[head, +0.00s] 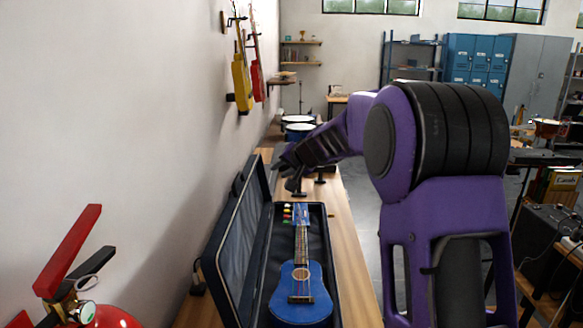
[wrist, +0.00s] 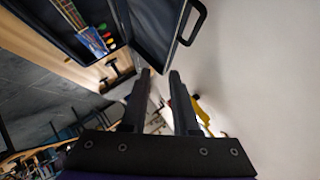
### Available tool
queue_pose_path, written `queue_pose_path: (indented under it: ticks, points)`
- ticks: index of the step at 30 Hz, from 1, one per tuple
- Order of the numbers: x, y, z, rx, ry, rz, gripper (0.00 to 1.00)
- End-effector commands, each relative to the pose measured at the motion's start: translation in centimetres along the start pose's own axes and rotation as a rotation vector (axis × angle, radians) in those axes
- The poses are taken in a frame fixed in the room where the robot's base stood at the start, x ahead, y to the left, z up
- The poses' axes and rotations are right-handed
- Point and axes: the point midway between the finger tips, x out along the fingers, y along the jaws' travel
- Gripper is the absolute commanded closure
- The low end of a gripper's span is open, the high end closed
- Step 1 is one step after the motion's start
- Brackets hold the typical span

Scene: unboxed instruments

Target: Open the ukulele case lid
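The black ukulele case (head: 334,268) lies on the wooden bench with its lid (head: 236,245) standing open, tilted up on the wall side. A blue ukulele (head: 301,306) lies inside, its headstock with coloured tuners at the far end. My gripper (head: 284,178) is above the far end of the case, near the lid's far upper corner. In the wrist view my gripper (wrist: 160,74) has its fingers apart with nothing held between them. The lid (wrist: 158,30) and its black handle (wrist: 195,22) show beyond the fingertips there. I cannot tell whether a finger touches the lid.
The bench (head: 350,250) runs along the white wall at left. Drums (head: 299,128) stand beyond the case. Red and yellow instruments (head: 242,82) hang on the wall. A red fire extinguisher (head: 105,316) is at the near left. Grey floor is open right of the bench.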

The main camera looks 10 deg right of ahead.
Motion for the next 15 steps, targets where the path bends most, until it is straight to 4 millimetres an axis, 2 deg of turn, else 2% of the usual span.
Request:
queue_pose_path:
  ticks: [3, 7, 15]
  points:
    - [-2.6, 0.0, -0.1, -0.001, 0.003, 0.0, 0.72]
    - [-4.7, 0.0, -0.1, -0.002, 0.003, 0.0, 0.72]
    - [-6.5, 0.0, 0.0, -0.001, 0.0, 0.0, 0.72]
